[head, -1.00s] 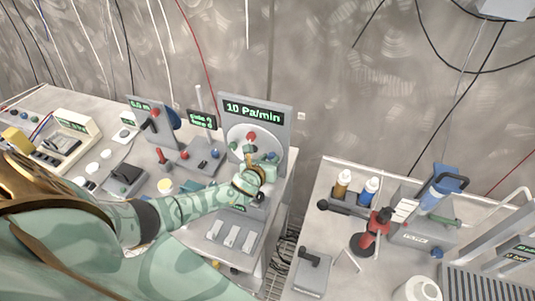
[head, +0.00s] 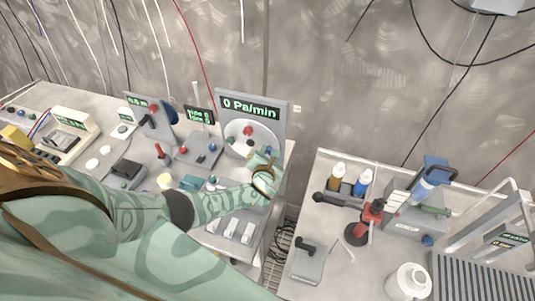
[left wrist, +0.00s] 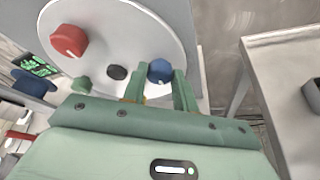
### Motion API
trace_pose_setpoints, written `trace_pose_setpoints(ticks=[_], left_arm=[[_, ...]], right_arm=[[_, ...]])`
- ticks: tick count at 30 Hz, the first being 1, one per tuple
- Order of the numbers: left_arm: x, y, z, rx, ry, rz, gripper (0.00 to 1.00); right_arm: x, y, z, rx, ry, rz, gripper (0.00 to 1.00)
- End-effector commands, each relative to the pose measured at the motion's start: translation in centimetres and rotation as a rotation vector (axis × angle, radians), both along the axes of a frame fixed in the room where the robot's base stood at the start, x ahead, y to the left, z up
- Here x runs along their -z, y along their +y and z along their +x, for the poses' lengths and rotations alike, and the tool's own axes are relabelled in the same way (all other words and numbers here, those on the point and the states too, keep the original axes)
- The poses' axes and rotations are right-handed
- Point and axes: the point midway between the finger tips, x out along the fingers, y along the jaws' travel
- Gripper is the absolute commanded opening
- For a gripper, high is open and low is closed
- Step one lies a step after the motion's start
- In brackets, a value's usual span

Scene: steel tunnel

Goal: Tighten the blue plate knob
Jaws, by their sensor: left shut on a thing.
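The round pale plate (head: 262,131) is on an upright grey panel whose display (head: 250,107) reads "0 Pa/min". In the left wrist view the plate (left wrist: 120,25) carries a red knob (left wrist: 69,40), a black knob (left wrist: 117,72), a green knob (left wrist: 81,84) and the blue knob (left wrist: 160,69). My left gripper (head: 267,162) is at the plate's lower right. In the left wrist view its fingers (left wrist: 160,80) are shut on the blue knob, one on each side. In the head view the gripper hides the blue knob. My right gripper is not in view.
The left bench holds several small devices, including a grey device with a dark knob (head: 206,148). A gap separates it from the right table (head: 330,170), which bears bottles and a red tool (head: 371,213). Loose cables hang along the wall.

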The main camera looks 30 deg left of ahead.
Motion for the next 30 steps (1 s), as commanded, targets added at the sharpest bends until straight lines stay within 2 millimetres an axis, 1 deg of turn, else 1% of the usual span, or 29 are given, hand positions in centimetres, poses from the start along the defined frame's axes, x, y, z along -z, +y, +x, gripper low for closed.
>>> trace_pose_setpoints(ticks=[6, 17, 18, 20, 27, 30], left_arm=[[0.06, -0.06, -0.01, 0.000, 0.009, 0.031, 0.06], [0.08, -0.05, -0.03, 0.000, 0.009, 0.034, 0.06], [0.08, -0.05, -0.04, 0.001, 0.010, 0.034, 0.34], [0.08, -0.05, -0.04, 0.001, 0.010, 0.034, 0.50], [0.05, -0.05, -0.02, 0.000, 0.009, 0.033, 0.50], [-0.10, -0.20, -0.31, 0.000, 0.009, 0.032, 0.50]], right_arm=[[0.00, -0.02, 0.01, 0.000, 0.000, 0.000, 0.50], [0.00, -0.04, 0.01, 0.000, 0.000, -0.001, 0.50], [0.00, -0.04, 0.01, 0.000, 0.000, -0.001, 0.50], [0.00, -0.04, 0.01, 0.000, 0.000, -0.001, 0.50], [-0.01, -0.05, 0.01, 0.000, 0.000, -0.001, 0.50], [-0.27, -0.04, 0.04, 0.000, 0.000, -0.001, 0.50]])
